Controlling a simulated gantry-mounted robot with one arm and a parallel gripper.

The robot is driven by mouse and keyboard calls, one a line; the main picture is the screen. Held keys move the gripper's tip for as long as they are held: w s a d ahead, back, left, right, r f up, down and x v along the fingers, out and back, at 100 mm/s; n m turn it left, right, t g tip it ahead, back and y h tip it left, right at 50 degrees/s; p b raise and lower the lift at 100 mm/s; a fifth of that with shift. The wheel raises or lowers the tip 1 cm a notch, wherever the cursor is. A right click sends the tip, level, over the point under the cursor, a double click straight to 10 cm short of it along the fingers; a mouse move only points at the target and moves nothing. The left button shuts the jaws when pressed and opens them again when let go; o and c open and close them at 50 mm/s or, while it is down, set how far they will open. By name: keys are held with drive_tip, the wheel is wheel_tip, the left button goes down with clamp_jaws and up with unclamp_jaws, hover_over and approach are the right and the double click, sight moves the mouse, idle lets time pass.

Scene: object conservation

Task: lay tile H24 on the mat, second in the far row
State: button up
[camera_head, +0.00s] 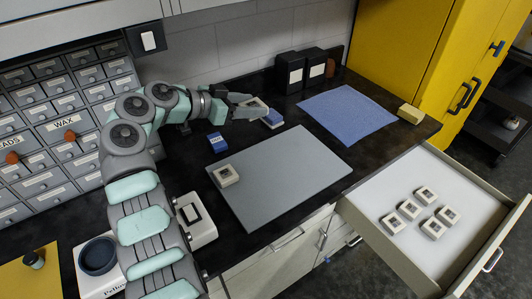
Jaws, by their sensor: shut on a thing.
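The grey mat (285,172) lies flat on the dark counter. One cream tile with a dark square (226,176) rests near its left edge. My gripper (250,106) is beyond the mat's far edge, above the back of the counter. It is shut on a small cream tile (257,102), partly hidden by the fingers. Its label is too small to read, so I cannot tell whether it is H24. Several similar tiles (409,209) lie in the open drawer at the right.
A blue-and-white block (272,119) stands close to my gripper, and a dark blue box (217,142) stands behind the mat. A blue cloth (347,115), a cream block (411,114) and black boxes (290,74) are farther right. Most of the mat is clear.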

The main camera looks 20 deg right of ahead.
drive_tip(key=b, duration=0.3)
hover_over(253, 166)
wheel_tip(253, 166, down, 15)
drive_tip(key=shift+d+f, duration=0.1)
drive_tip(key=shift+f, duration=0.05)
drive_tip(key=shift+w+f+b, duration=0.1)
drive_tip(key=shift+f+b, duration=0.35)
drive_tip(key=shift+f, duration=1.85)
drive_tip(key=shift+f+b, duration=0.2)
drive_tip(key=shift+b, duration=0.1)
drive_tip(key=o, duration=1.5)
drive_tip(key=shift+r, duration=0.1)
drive_tip(key=shift+r+p, duration=0.1)
drive_tip(key=shift+p, duration=0.25)
drive_tip(key=p+v, duration=0.2)
drive_tip(key=v, duration=1)
